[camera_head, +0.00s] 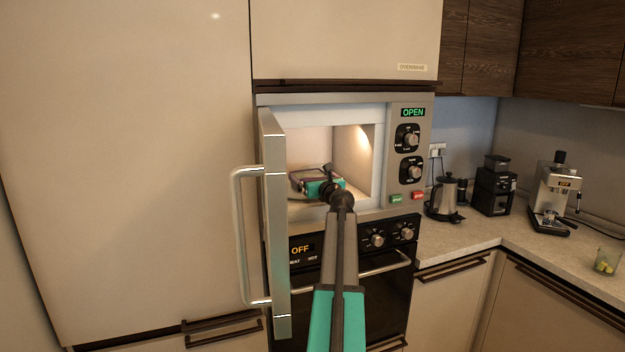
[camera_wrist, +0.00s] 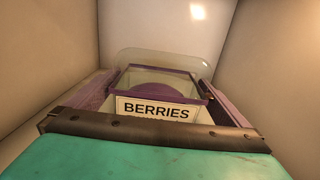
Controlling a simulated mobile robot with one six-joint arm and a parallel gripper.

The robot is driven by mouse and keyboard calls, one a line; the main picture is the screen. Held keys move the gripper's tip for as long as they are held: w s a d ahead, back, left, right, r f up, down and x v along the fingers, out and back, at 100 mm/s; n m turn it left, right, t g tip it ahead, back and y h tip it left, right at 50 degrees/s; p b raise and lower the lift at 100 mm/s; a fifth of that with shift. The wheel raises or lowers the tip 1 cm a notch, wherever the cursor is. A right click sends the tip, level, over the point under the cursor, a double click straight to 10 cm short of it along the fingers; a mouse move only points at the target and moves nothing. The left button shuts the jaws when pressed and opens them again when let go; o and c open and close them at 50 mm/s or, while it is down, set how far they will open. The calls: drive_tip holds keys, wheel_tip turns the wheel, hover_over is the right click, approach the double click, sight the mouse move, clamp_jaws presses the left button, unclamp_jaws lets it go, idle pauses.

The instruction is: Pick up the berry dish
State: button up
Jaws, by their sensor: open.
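The berry dish (camera_wrist: 157,108) is inside the open microwave, with a white label reading BERRIES facing my wrist camera. It looks like a clear container with purple trim. In the wrist view my gripper (camera_wrist: 160,90) is open, with a purple finger on the left and another on the right of the dish. I cannot tell whether either finger touches it. In the head view my gripper (camera_head: 312,180) is inside the microwave cavity, low down, and it hides most of the dish.
The microwave door (camera_head: 273,220) stands open to the left of my arm, close beside it. The microwave (camera_head: 410,160) display reads OPEN. Cavity walls are close around the gripper. A kettle (camera_head: 446,196), coffee machine (camera_head: 557,190) and glass (camera_head: 606,262) stand on the right counter.

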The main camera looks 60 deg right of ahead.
sight(311, 167)
drive_tip(key=shift+c, duration=0.3)
drive_tip(key=c, duration=1.1)
drive_tip(key=shift+r, duration=0.1)
drive_tip(key=shift+r+b, duration=0.3)
drive_tip(key=shift+r, duration=1.3)
drive_tip(key=s+a+r+b, duration=0.1)
drive_tip(key=s+a+b, duration=0.1)
drive_tip(key=s+a, duration=0.7)
drive_tip(key=a, duration=0.4)
drive_tip(key=shift+s+r, duration=0.3)
drive_tip(key=shift+r, duration=0.05)
drive_tip(key=shift+d, duration=0.1)
